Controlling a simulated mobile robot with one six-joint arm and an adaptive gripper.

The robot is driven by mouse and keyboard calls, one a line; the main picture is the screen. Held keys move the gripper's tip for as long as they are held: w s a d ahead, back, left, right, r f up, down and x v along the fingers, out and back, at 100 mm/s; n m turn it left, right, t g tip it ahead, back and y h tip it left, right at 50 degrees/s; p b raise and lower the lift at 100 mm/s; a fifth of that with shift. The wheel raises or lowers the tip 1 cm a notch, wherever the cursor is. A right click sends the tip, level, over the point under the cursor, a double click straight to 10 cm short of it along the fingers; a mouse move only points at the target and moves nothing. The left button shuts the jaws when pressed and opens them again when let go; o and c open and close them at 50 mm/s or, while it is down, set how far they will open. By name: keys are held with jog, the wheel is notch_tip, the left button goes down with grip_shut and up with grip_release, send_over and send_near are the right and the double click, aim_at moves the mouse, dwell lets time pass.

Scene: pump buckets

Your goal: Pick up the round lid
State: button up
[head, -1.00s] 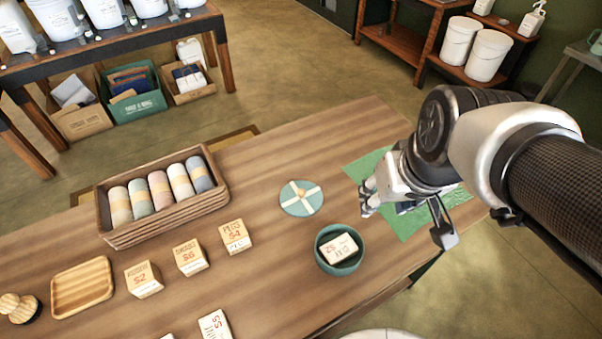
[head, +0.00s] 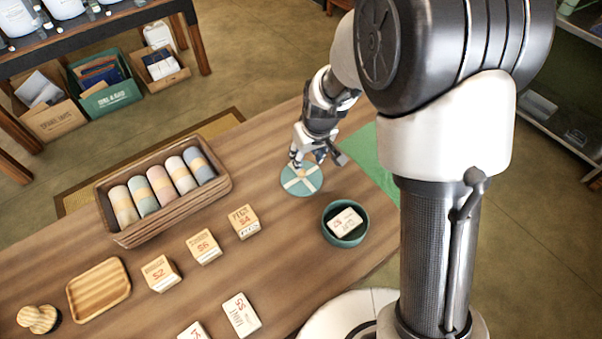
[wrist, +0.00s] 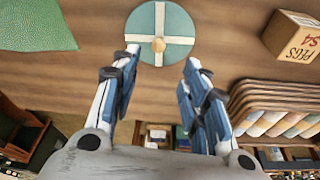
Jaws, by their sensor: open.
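The round lid (head: 302,180) is a flat teal disc with a pale cross and a small wooden knob at its centre. It lies on the wooden table. In the wrist view the lid (wrist: 160,34) is at the top middle, beyond the fingertips, with its knob in line with the gap. My gripper (head: 306,163) is over the far side of the lid in the head view. In the wrist view my gripper (wrist: 159,63) is open, its two fingers apart with nothing between them. I cannot tell its exact height above the lid.
A teal bowl (head: 346,221) holding a card stands right of the lid. A wooden tray of rolled cloths (head: 130,233) is on the left. Price blocks (head: 243,221) stand nearer the front. A green mat (head: 372,160) lies at the right. Bare table surrounds the lid.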

aim_at(302, 171)
jog(key=b+x, duration=0.2)
jog(key=x, duration=0.9)
jog(key=shift+w+f+b, duration=0.2)
jog(key=shift+f+b, duration=0.1)
jog(key=shift+f, duration=0.05)
jog(key=shift+c, duration=0.3)
grip_shut()
